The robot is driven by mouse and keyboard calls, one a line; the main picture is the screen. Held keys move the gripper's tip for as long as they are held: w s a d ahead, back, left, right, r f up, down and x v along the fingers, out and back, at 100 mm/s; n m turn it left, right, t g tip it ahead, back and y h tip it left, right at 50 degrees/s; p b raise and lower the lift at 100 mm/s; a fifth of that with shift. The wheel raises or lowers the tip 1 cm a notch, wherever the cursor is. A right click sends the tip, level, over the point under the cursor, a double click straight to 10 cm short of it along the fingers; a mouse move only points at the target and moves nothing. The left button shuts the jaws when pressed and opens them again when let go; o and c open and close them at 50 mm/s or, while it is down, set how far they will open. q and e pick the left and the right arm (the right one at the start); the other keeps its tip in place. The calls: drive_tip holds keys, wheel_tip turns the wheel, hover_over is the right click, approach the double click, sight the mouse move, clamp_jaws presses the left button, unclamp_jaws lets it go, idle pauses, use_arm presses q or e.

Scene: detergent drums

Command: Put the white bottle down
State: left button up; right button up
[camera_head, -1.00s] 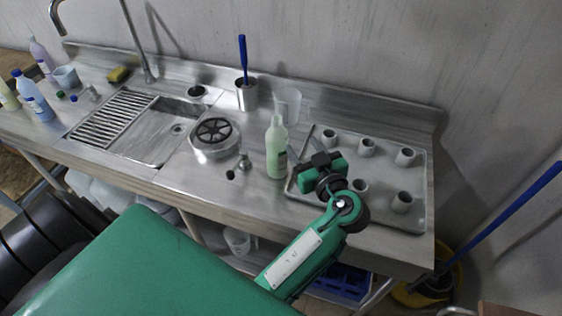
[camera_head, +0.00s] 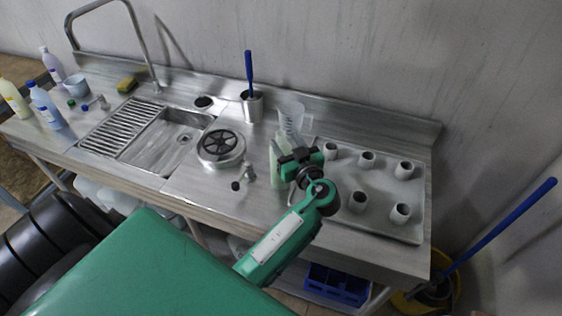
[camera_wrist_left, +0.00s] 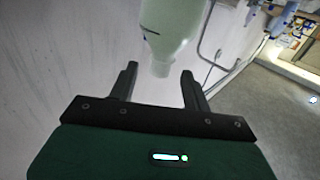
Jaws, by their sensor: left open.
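The pale greenish-white bottle (camera_head: 275,172) appears upright on the steel counter, left of the tray. In the left wrist view the bottle (camera_wrist_left: 174,28) shows with its narrow end pointing down the picture, between and just beyond the fingertips. My left gripper (camera_head: 285,158) is open at the upper part of the bottle and hides some of it in the head view. In the left wrist view both fingers of the gripper (camera_wrist_left: 159,72) are spread, with a gap on each side of the narrow end. I cannot tell whether any finger touches it. My right gripper is not in view.
A tray (camera_head: 385,229) with several grey cups lies to the right. A clear beaker (camera_head: 291,111) stands behind the bottle. A metal pot with a blue-handled brush (camera_head: 252,108), a round wheel-topped device (camera_head: 221,148) and a sink (camera_head: 160,143) are left.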

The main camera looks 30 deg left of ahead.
sight(283, 138)
use_arm(q)
drive_tip(key=p+x, duration=0.2)
drive_tip(key=x, duration=0.1)
drive_tip(key=shift+a+r, duration=0.15)
drive_tip(key=shift+w+a, duration=0.25)
drive_tip(key=shift+a, duration=0.05)
clamp_jaws()
